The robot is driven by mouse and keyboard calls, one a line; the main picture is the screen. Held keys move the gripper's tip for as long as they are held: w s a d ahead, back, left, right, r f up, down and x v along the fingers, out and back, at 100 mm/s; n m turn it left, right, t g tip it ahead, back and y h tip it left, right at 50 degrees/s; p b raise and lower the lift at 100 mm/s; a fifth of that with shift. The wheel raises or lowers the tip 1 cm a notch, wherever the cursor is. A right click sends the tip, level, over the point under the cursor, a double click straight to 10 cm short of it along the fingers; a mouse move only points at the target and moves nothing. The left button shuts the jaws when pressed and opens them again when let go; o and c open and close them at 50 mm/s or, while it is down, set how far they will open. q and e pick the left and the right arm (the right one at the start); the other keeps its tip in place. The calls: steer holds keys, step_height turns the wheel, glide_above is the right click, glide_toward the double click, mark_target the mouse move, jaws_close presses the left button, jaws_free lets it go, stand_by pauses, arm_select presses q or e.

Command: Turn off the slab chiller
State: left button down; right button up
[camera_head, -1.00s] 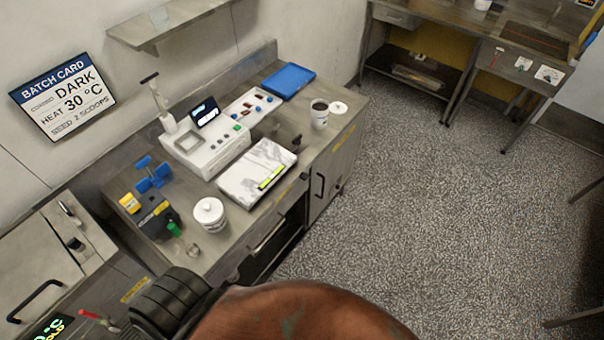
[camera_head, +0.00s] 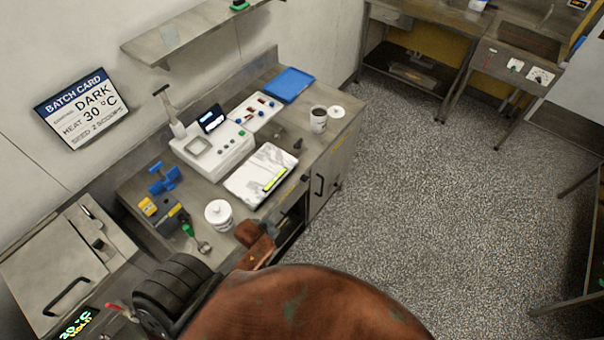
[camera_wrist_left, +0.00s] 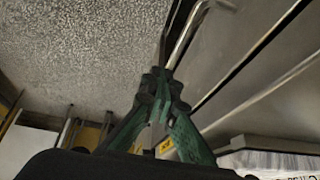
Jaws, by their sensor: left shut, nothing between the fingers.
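A pale marble slab (camera_head: 261,174) with a yellow-green strip lies on the steel bench (camera_head: 320,158). Below it are cabinet fronts with dark handles and a yellow label (camera_head: 285,190). No part is clearly readable as the slab chiller or its switch. My left gripper (camera_wrist_left: 160,78) shows in the left wrist view with its green fingers shut and empty. Its tips are close in the picture to a metal bar (camera_wrist_left: 186,36) beside steel fronts; contact cannot be told. In the head view my arm hides the bench's near front. My right gripper is not in view.
A lidded unit (camera_head: 50,270) with a green 30 °C display (camera_head: 76,325) stands lower left. Open floor (camera_head: 430,200) lies right.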

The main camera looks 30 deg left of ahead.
arm_select(q)
steer(key=w+a+r+t, duration=0.1)
steer(key=w+r+t, duration=0.1)
steer(key=w+r, duration=0.6)
steer(key=w+a+r+t+h+p, duration=0.1)
steer(key=w+a+r+t, duration=0.1)
steer(key=w+r, duration=0.5)
steer(key=w, duration=0.3)
steer(key=shift+w+r+t, duration=0.15)
steer(key=shift+r+t, duration=0.25)
steer(key=p, duration=0.1)
glide_above(303, 177)
steer(key=d, duration=0.1)
step_height(303, 177, down, 6)
steer(key=shift+f, duration=0.1)
steer(key=shift+s+f+p, duration=0.15)
steer(key=shift+s+f, duration=0.15)
steer(key=shift+f, duration=0.3)
steer(key=shift+s+f+p, duration=0.15)
steer(key=shift+s+f, duration=0.1)
steer(key=shift+f, duration=0.3)
steer(key=shift+s+f, duration=0.35)
steer(key=shift+f, duration=0.4)
